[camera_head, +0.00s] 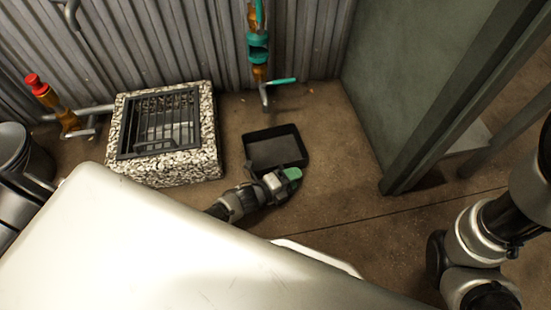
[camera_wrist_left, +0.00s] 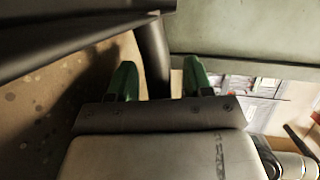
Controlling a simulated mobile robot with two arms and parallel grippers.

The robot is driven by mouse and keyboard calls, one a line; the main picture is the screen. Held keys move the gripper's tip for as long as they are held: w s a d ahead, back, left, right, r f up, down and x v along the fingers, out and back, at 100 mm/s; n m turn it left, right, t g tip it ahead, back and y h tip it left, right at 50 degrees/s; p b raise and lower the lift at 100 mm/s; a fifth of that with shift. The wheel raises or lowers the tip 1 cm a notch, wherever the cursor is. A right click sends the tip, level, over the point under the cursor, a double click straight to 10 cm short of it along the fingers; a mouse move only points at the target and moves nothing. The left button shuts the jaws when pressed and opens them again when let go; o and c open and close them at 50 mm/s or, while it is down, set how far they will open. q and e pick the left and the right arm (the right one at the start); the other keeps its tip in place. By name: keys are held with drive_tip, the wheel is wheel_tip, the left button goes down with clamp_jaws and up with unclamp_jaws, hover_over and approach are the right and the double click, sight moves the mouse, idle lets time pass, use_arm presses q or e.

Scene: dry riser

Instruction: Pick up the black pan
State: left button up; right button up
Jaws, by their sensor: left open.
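The black pan (camera_head: 275,148) is a shallow rectangular tray lying on the brown floor in the middle of the head view. My left gripper (camera_head: 291,174) is at the pan's near right corner in that view, pointing right. It overlaps the pan's near edge, and I cannot tell whether they touch. In the left wrist view its two green fingers (camera_wrist_left: 160,80) stand apart, with a dark post showing behind the gap. I cannot make out the pan in the wrist view. My right gripper is out of view; only parts of my right arm show at the lower right.
A pebbled block with a metal grate (camera_head: 213,130) stands left of the pan. A teal and orange valve pipe (camera_head: 258,50) is behind it, before the corrugated wall (camera_head: 310,40). A grey-green panel (camera_head: 400,70) rises to the right. Floor right of the pan is clear.

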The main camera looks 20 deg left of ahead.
use_arm(q)
drive_tip(key=shift+c, duration=0.3)
clamp_jaws()
drive_tip(key=shift+r, duration=0.2)
